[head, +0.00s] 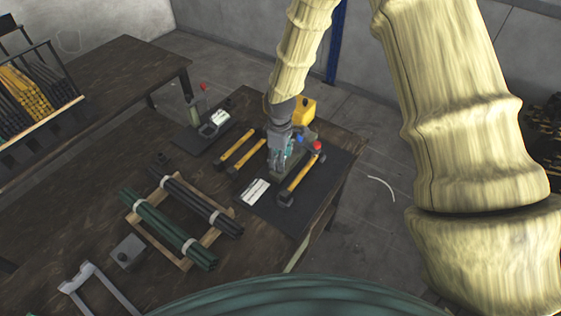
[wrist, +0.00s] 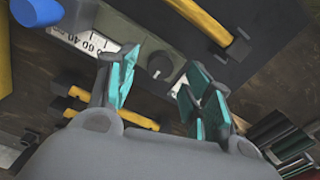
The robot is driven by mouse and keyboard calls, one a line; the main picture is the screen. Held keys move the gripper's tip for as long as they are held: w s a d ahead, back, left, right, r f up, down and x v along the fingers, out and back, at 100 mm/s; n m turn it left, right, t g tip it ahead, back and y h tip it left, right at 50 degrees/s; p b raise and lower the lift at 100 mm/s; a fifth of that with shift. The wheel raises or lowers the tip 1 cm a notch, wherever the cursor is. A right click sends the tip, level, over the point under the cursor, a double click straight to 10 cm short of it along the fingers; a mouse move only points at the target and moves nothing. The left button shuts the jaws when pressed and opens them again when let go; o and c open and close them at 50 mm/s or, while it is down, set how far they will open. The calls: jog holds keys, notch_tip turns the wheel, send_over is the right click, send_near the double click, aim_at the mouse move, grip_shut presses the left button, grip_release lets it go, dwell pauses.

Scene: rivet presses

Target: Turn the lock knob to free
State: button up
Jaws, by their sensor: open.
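The near rivet press (head: 300,163) stands on a dark mat under my gripper (head: 282,158). Its grey-green base (wrist: 125,25) shows in the wrist view, with a white number scale (wrist: 95,42). A dark round knob (wrist: 160,67), likely the lock knob, sits on that base and has a small light mark on it. In the wrist view my gripper (wrist: 160,92) is open, its teal-padded fingers either side of the knob in the picture. I cannot tell how far above it they are. In the head view the knob is hidden by my gripper.
A red ball (head: 317,146) and a blue knob (wrist: 38,12) are by the press. Yellow-handled hammers (head: 298,181) lie close around it. A white card (head: 255,191) lies in front. A second press (head: 190,105) stands behind left. Bundled rods (head: 168,228) lie on a wooden rack.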

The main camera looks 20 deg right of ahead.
notch_tip(320, 180, up, 9)
dwell(0.4)
jog(key=shift+r, duration=0.15)
